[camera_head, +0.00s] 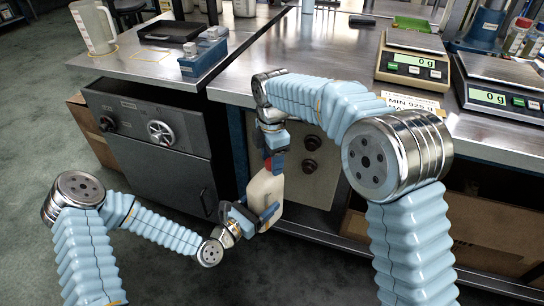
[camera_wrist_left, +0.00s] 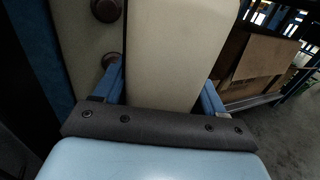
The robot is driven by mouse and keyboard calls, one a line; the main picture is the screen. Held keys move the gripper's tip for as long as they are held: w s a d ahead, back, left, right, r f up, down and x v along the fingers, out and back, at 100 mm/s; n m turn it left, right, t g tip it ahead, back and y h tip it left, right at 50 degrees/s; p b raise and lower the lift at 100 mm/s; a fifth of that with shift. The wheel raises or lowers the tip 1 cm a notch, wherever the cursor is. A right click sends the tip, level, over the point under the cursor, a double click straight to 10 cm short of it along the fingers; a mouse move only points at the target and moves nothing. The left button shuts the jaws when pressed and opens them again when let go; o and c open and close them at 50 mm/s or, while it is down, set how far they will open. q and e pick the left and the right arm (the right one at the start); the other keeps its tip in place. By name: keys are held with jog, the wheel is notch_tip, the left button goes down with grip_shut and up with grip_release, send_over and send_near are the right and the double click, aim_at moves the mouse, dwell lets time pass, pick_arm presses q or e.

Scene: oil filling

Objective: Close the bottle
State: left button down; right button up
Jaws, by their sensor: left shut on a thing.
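A cream bottle (camera_head: 264,188) is held in front of the bench, a little tilted, with its top toward the bench. My left gripper (camera_head: 258,216) is shut on the bottle's lower body. The left wrist view shows the bottle's pale side (camera_wrist_left: 178,55) between the two blue fingers. A red cap (camera_head: 268,164) shows at the bottle's top. My right gripper (camera_head: 272,153) points down at the cap from above. Its fingertips are at the cap, but whether they grip it is too small to tell. The bottle's mouth is hidden.
A steel bench (camera_head: 310,62) stands behind, with two scales (camera_head: 411,62) (camera_head: 503,98) at the right. A dark cabinet (camera_head: 150,140) is at the left under a table with a pitcher (camera_head: 93,27) and blue box (camera_head: 204,56). The floor at the lower left is clear.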

jog(key=c, duration=0.9)
jog(key=m, duration=0.5)
jog(key=shift+m, duration=0.4)
grip_shut()
jog(key=m, duration=1.4)
jog(key=shift+m, duration=0.4)
jog(key=m, duration=0.7)
jog(key=o, duration=1.1)
grip_release()
